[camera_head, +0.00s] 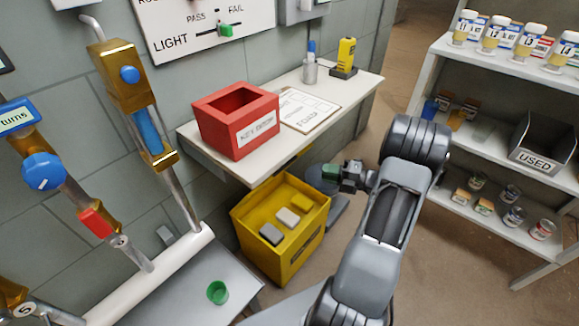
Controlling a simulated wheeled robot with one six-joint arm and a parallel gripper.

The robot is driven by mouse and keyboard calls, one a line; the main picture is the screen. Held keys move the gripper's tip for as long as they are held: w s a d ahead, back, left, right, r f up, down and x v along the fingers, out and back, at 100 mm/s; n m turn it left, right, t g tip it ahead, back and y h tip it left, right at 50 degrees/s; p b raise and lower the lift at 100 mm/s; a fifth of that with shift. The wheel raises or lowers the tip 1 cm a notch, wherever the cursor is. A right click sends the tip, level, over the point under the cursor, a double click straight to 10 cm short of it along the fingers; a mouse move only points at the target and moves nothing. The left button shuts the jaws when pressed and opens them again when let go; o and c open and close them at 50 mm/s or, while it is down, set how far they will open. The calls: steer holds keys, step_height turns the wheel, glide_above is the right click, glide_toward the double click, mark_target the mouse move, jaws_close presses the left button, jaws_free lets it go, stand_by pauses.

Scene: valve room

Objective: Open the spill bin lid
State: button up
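No spill bin is clearly labelled in view. A rounded grey shape (318,180) stands low under the shelf's right end, partly behind my gripper; I cannot tell whether it is the spill bin or its lid. A yellow open-topped bin (283,262) stands on the floor left of it, with grey, white and yellow blocks inside. My gripper (342,176) points left, in front of the grey shape. A dark green piece (330,171) shows at its tips; I cannot tell whether it is gripped or behind them, nor whether the fingers are open.
A wall shelf (353,90) above holds a red box (236,119), a clipboard (303,109), a cup (309,71) and a yellow device (345,57). Pipes and valves stand at left. A rack (470,139) with jars and a USED bin (542,144) stands at right. Floor between is clear.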

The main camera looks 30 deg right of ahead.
mark_target(272, 178)
steer(key=b+x, duration=0.4)
steer(key=x, duration=0.9)
jaws_close()
